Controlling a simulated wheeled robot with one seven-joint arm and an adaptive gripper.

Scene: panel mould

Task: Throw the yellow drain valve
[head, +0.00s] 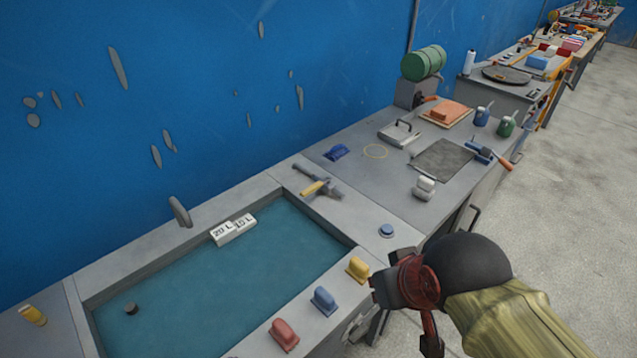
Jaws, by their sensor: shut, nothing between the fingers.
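The yellow drain valve (358,268) is a small upright handle on the near right rim of the water-filled tank (285,178). A blue valve handle (324,300) and a red one (284,334) stand in line with it along the same rim. My gripper (384,290) is dark and reddish, shut and empty. It is just right of the yellow valve in the picture, with a small gap showing; I cannot tell its exact depth or height. My arm comes in from the lower right. The yellow valve is not covered.
A yellow-handled tool (314,187) lies on the rim near a blue button (386,231). The bench beyond holds several tools and a green drum (423,62). Open floor (585,190) is at right.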

